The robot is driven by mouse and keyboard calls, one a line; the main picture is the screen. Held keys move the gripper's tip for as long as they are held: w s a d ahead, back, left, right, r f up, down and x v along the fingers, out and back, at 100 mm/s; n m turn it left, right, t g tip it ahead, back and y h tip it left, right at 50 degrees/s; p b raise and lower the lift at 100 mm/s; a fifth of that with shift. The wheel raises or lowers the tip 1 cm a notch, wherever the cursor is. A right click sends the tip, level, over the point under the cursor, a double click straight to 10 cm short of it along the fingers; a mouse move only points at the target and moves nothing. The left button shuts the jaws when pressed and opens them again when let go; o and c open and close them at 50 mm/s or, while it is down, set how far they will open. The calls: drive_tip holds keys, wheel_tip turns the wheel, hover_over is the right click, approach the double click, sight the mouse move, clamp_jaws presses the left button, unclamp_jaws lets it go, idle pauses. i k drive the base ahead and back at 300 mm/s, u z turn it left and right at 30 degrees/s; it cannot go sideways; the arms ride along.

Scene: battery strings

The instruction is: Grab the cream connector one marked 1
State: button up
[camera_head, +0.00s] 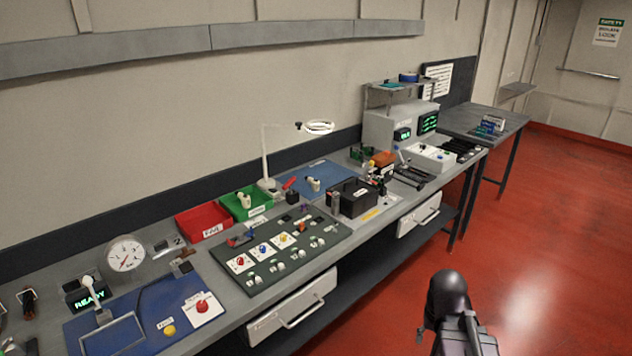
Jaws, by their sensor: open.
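Several small cream pieces are in view, and any number on them is too small to read. One cream piece (313,184) stands on the blue mat (318,172) at the back of the bench. Another cream piece (245,200) is at the green bin (232,205). Several pale pieces (281,267) sit along the front of the dark green board (318,256). I cannot tell which one is marked 1. My dark gripper (455,325) shows at the bottom right, over the red floor, well apart from the bench. It is open, with its fingertips hard to make out.
A red bin (203,222), a black battery box (354,197) and a lamp (266,160) stand on the long grey bench. A blue panel (140,320) with buttons and a dial gauge (125,255) are at the left. The red floor (550,220) at the right is clear.

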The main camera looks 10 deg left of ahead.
sight(315, 183)
drive_tip(key=z, duration=0.15)
drive_tip(key=i, duration=1.6)
drive_tip(key=u, duration=0.3)
